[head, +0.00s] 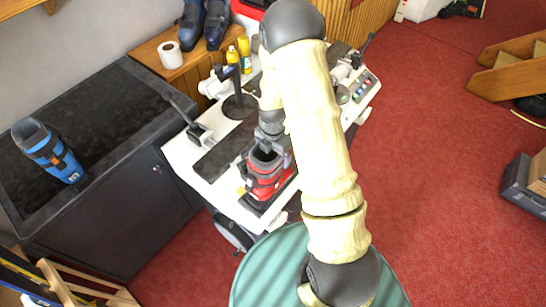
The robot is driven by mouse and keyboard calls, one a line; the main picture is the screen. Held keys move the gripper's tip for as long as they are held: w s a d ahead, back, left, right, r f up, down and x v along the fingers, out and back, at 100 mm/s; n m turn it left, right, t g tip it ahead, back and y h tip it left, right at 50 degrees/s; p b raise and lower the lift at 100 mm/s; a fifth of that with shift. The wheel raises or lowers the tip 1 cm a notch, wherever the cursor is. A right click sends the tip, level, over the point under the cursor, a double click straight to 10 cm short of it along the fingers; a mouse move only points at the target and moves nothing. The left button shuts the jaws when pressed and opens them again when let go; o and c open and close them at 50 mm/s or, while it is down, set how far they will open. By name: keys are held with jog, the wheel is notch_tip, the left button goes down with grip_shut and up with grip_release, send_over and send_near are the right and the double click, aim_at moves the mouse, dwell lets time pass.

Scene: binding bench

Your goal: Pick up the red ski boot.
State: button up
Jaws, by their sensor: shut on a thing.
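The red ski boot (266,177) stands upright at the near end of the white binding bench (218,184). It has a dark cuff and sole, and a small yellow patch shows at its lower left. My gripper (268,142) is at the top of the boot's cuff, just below my arm's dark wrist. The jaws are shut on the boot, though the fingertips are small and partly hidden. The boot looks to be on or just above the bench top; I cannot tell which. My arm covers part of the bench to its right.
A blue boot (47,150) stands on the dark counter (95,108) at left. A black clamp stand (238,100) and yellow bottles (244,53) are behind the red boot. A paper roll (170,55) and dark blue boots sit further back. Red carpet at right is mostly clear.

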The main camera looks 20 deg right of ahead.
jog(key=w+d+r+b, duration=0.1)
jog(key=d+b, duration=0.5)
jog(key=d, duration=1.2)
jog(key=shift+w+r, duration=0.15)
jog(key=shift+r, duration=0.15)
